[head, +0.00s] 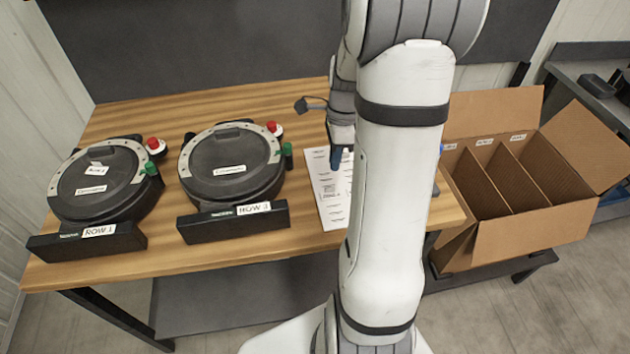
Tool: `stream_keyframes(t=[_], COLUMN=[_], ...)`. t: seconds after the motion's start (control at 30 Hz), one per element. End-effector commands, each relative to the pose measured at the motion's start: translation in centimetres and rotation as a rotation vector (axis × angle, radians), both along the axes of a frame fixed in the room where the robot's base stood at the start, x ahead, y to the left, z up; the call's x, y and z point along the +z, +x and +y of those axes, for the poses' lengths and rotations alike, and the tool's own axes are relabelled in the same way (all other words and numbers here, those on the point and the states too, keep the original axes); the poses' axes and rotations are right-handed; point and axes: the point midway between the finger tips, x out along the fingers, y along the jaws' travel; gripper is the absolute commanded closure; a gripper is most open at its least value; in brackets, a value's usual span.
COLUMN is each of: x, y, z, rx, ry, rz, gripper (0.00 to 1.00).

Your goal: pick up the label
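A white sheet (328,210) with printed labels lies on the table, its right side hidden behind my arm. A small loose-looking white label (97,168) is on the lid of the left seed meter, and I cannot tell whether it is stuck down. Other white labels sit on the meters' fronts, such as ROW 1 (100,231) and ROW 3 (254,208). My gripper (337,157) is over the far part of the sheet, with a blue tip showing. The arm hides most of it, so its opening and anything in it cannot be seen.
Two round black meters, left (72,205) and right (220,185), stand on the wooden table (160,115), with red and green knobs. An open cardboard box (535,235) with dividers stands at right on a low dark stand. Bare wood lies behind the meters.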

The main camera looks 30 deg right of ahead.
Motion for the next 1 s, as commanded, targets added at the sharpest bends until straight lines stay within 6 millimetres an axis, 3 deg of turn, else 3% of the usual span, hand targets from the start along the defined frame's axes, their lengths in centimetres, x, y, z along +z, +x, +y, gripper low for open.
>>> stream_keyframes(t=[0.63,0.93,1.0], x=[-7.6,-8.1,-8.1], y=[-0.3,-0.4,-0.4], z=[0.9,0.9,0.9], rx=[-0.047,-0.048,-0.048], ry=[0.003,0.002,0.002], rz=[0.015,0.012,0.012], gripper=[0.88,0.88,0.93])
